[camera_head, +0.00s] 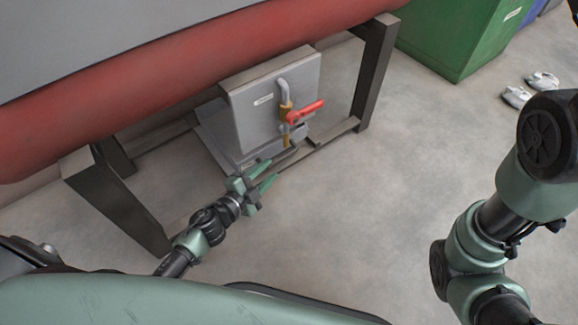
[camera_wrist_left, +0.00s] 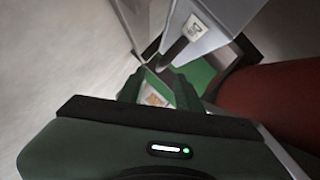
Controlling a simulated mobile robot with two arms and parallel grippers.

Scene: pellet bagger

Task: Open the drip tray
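The drip tray (camera_head: 244,158) is a low grey tray at the foot of a grey cabinet (camera_head: 262,98), beneath a brass tap with a red lever (camera_head: 305,112). A dark bar (camera_head: 281,156), which looks like the tray's handle, runs along its front. My left gripper (camera_head: 272,170) is open, with its fingertips just in front of this bar. In the left wrist view the dark bar (camera_wrist_left: 175,50) lies just beyond the fingertips (camera_wrist_left: 156,76). I cannot tell whether they touch it; nothing is visibly held. Only links of my right arm show; its gripper is out of view.
A dark metal frame has a leg (camera_head: 118,205) at the left and another leg (camera_head: 372,70) at the right. A large red cylinder (camera_head: 170,75) hangs above the cabinet. A green bin (camera_head: 450,35) stands at the back right. The floor in front is clear.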

